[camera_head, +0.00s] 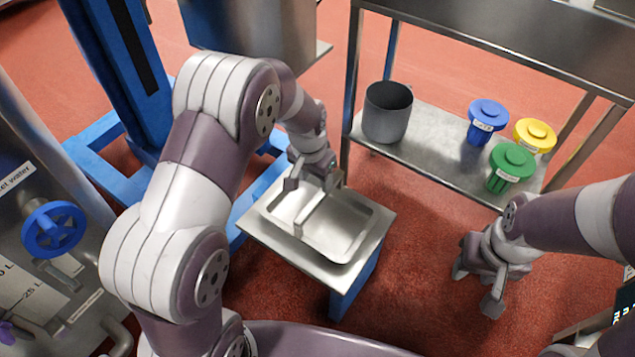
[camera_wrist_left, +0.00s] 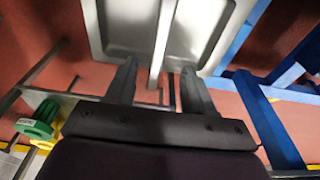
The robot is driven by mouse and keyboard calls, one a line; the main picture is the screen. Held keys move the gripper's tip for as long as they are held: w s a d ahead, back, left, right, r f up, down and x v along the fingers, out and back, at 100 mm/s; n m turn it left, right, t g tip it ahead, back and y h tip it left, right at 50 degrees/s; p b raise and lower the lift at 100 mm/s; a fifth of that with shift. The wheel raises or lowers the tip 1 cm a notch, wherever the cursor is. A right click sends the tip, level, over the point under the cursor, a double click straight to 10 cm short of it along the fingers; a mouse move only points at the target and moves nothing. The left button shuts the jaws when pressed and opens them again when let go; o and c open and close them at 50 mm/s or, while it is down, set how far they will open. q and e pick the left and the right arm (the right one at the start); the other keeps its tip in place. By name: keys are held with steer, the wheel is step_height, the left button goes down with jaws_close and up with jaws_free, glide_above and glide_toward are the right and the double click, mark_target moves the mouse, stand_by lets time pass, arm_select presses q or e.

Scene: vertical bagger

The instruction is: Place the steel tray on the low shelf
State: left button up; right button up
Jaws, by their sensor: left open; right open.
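The steel tray (camera_head: 345,241) is a shallow rectangular pan lying on a small steel-topped stand (camera_head: 376,222) in the middle of the head view. A narrow bar (camera_head: 310,216) runs across it. My left gripper (camera_head: 314,182) is open at the tray's far edge; in the left wrist view the bar (camera_wrist_left: 163,45) lies between its two fingers, and I cannot tell whether they touch it. The low shelf (camera_head: 425,150) is the lower steel deck of a table at the right. My right gripper (camera_head: 477,288) is open and empty over the red floor.
The table's upper deck (camera_head: 500,40) overhangs. A blue column (camera_head: 118,70) stands at left.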

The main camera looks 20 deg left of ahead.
arm_select(q)
steer(key=s+a+r+n, duration=0.2)
steer(key=s+r, duration=0.2)
steer(key=s, duration=0.5)
steer(key=s+a+r+n, duration=0.1)
steer(key=s+r, duration=0.2)
steer(key=s, duration=0.6)
steer(key=shift+a+r+n+y, duration=0.3)
steer(key=shift+a+r+n, duration=0.05)
steer(key=shift+a+n, duration=0.05)
